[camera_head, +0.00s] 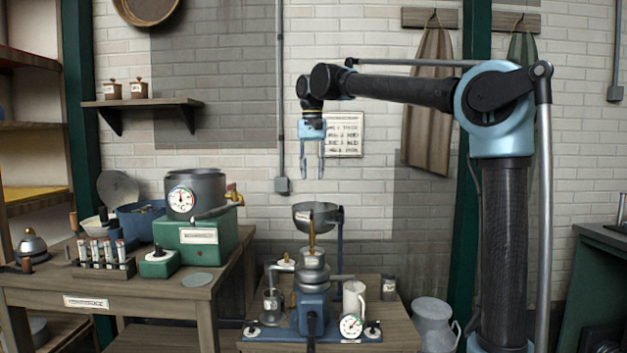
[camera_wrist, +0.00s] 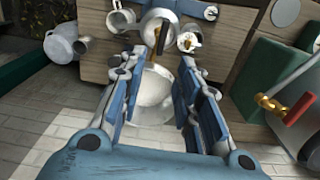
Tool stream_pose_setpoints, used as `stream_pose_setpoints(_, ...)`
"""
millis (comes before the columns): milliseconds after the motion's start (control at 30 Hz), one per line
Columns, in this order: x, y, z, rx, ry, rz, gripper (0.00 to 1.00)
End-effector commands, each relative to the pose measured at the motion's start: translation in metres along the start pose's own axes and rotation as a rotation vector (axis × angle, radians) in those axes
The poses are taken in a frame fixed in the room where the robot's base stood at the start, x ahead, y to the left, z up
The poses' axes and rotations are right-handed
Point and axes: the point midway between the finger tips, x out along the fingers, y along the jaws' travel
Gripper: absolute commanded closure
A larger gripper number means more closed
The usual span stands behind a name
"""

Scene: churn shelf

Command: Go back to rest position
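My gripper (camera_head: 311,160) hangs fingers down from my arm, in the air above the metal bowl (camera_head: 318,214) of the blue-based machine. In the head view its two fingers stand apart with nothing between them. In the wrist view the fingers (camera_wrist: 160,105) are spread, and the bowl (camera_wrist: 155,90) shows beyond the gap, apart from them. The arm reaches left from its column, well over the tables.
A machine with a blue base (camera_head: 310,328) stands on the low middle table. A green-based pot (camera_head: 195,195) with a gauge stands on the left bench. A wall shelf (camera_head: 145,103) holds two small jars. A metal can (camera_head: 433,320) stands right of the middle table.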

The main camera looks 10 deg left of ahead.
Motion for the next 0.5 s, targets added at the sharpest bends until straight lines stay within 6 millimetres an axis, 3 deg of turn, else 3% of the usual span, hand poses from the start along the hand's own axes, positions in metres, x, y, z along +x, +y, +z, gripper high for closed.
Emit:
stream_pose_setpoints(333,0.001,0.004,0.0,0.002,0.001,0.0,0.69)
stream_pose_setpoints(500,0.011,0.04,0.005,0.017,0.009,-0.006,0.69)
